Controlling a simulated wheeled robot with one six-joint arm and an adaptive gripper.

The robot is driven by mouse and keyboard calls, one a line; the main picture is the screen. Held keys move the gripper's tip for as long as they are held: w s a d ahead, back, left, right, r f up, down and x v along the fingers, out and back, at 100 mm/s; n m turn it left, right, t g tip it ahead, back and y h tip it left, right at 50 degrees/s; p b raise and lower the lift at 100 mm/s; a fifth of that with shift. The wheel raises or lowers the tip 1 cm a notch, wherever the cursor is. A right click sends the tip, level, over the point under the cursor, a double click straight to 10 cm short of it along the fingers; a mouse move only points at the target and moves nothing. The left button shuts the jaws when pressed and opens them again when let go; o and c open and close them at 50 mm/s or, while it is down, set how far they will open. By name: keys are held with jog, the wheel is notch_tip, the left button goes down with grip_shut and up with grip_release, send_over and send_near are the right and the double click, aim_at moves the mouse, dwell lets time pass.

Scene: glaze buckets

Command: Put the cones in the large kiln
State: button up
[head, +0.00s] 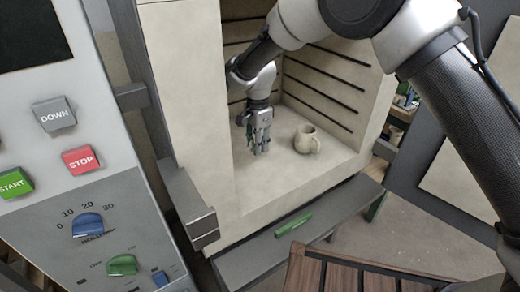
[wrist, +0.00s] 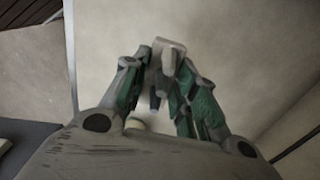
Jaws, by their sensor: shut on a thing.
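The large kiln (head: 185,85) stands open, with a pale chamber and dark grooves along its inner walls. My gripper (head: 261,150) is inside the chamber, fingers pointing down close to the kiln floor. In the wrist view my gripper (wrist: 165,72) is shut on the cones (wrist: 170,48), a small pale bar with dark pointed pieces, held between the fingertips. The cones are too small to make out in the head view. I cannot tell whether they touch the kiln floor.
A cream mug (head: 304,141) stands on the kiln floor to the right of my gripper. A control panel (head: 95,215) is at the left. A wooden slatted surface (head: 335,275) is in front. Kiln floor between mug and right wall is clear.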

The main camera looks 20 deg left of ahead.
aim_at(258, 168)
notch_tip(258, 168, down, 8)
jog(key=shift+r, duration=0.15)
dwell(0.3)
jog(key=o, duration=1.1)
jog(key=shift+c, duration=0.2)
notch_tip(258, 168, up, 8)
jog(key=shift+f, duration=0.2)
